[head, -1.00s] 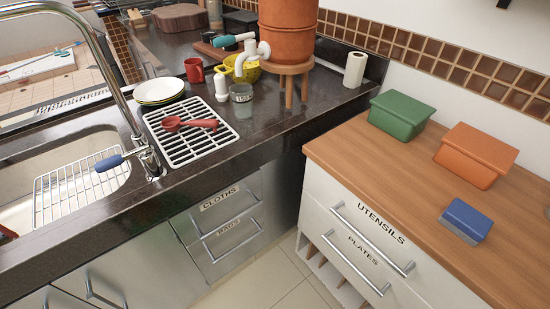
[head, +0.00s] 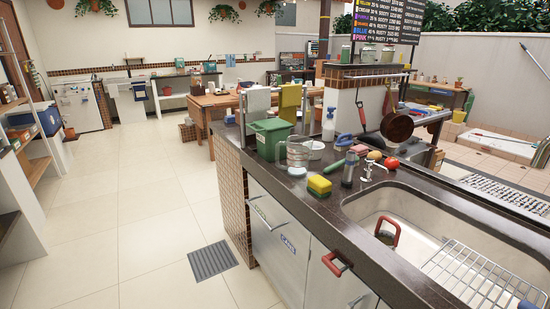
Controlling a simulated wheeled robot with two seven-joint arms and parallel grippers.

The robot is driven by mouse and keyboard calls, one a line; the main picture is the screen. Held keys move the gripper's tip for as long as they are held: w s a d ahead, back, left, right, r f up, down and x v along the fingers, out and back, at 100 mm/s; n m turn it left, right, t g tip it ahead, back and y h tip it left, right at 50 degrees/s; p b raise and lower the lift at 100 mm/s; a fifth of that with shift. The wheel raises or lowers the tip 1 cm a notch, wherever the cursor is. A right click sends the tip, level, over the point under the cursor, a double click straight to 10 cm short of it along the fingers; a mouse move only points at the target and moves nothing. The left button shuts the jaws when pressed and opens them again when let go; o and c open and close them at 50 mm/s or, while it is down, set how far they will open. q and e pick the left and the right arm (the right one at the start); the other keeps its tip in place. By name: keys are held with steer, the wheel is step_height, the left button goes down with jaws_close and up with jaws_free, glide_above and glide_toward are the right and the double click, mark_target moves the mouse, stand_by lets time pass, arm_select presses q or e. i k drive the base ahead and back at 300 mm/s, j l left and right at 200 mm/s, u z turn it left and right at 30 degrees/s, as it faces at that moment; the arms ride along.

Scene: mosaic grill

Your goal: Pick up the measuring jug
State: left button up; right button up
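A clear measuring jug (head: 298,153) stands upright on the dark counter, near its left end, in the head view. It sits right beside a green bin (head: 270,140), which is partly behind it. A yellow and green sponge (head: 319,186) lies on the counter in front of it. Neither of my grippers is in view, and nothing is seen touching the jug.
The sink (head: 400,212) with a wire rack (head: 470,275) is at the right. A soap bottle (head: 328,124), a grey cylinder (head: 349,169) and a tomato (head: 391,163) stand near the jug. The tiled floor (head: 150,220) at the left is open.

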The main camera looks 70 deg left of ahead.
mark_target(299, 148)
steer(key=u, duration=2.1)
